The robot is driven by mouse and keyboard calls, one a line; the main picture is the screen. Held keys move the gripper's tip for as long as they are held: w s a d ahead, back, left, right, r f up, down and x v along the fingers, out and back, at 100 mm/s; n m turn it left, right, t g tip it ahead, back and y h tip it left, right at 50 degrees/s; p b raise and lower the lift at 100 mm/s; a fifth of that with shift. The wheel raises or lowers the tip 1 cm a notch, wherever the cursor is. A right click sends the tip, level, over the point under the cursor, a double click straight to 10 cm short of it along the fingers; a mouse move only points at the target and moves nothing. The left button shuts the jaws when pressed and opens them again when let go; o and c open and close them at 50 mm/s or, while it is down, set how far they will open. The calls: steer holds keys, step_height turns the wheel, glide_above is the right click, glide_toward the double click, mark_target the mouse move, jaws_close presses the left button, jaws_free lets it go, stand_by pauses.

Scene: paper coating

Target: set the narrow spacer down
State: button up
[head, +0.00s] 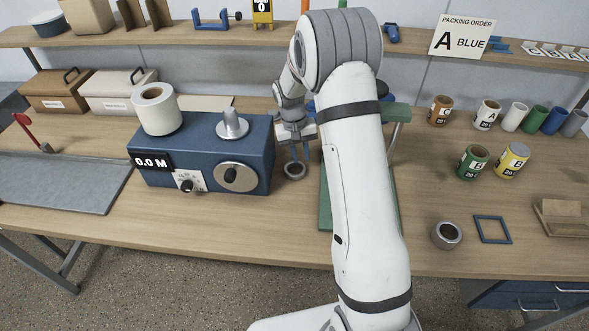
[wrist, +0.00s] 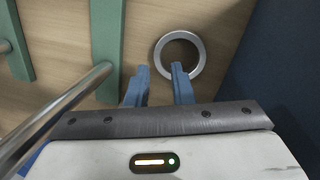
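A thin grey ring, which looks like the narrow spacer (head: 286,172), lies flat on the wooden table just right of the blue machine. In the wrist view the ring (wrist: 202,55) is at the upper middle, with bare wood showing through it. My gripper (head: 299,157) points down just behind the ring. In the wrist view its two blue fingers (wrist: 160,72) stand apart with an empty gap between them. The right fingertip overlaps the ring's near rim in the picture, and the left one is outside it. I cannot tell whether the fingertip touches it.
The blue machine (head: 200,135) reads 0.0 M and carries a white roll (head: 157,110). A green frame (head: 325,195) stands to the right, partly behind my arm. Several cans stand behind.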

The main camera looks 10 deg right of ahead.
mark_target(304, 167)
steer(key=f, duration=0.3)
steer(key=f+p, duration=0.1)
steer(key=shift+s+d+f, duration=0.2)
steer(key=shift+d, duration=0.2)
jaws_close()
